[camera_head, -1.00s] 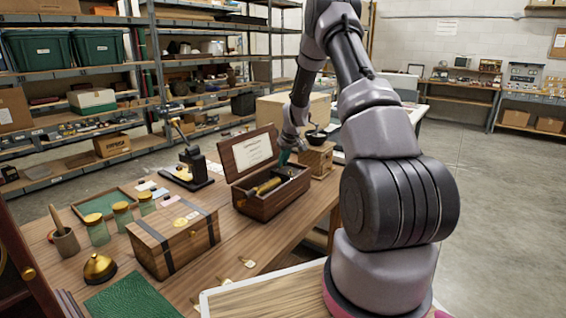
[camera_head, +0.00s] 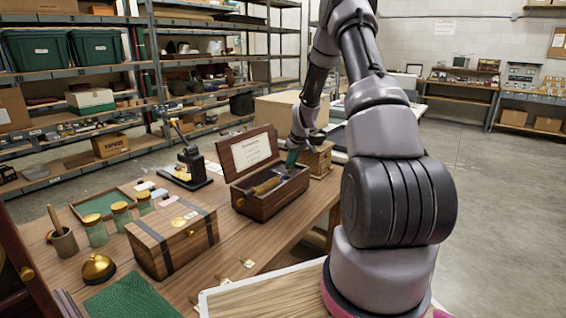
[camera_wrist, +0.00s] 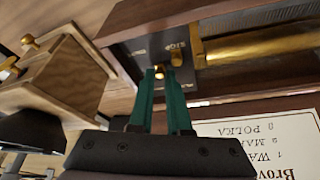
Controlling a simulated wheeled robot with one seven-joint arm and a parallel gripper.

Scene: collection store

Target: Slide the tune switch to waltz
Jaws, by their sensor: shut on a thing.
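An open wooden music box (camera_head: 262,207) stands on the table, with a printed card (camera_head: 252,150) inside its raised lid. My gripper (camera_head: 292,160) reaches into its right end, green fingers pointing down. In the wrist view my gripper (camera_wrist: 159,76) is shut on a small brass switch knob (camera_wrist: 159,71) at a dark plate (camera_wrist: 140,48). The plate has small lettering, hard to read. A brass cylinder (camera_wrist: 260,45) lies beside it. The card (camera_wrist: 265,140) shows upside down, with "POLKA" and a cut-off "WA" legible. The fingers hide part of the plate, so I cannot tell the switch's position.
A small wooden crank box (camera_wrist: 62,78) stands close by the music box, left in the wrist view. A banded chest (camera_head: 172,243), glass jars (camera_head: 96,229) and a black stand press (camera_head: 190,165) share the table. Open floor lies at the right.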

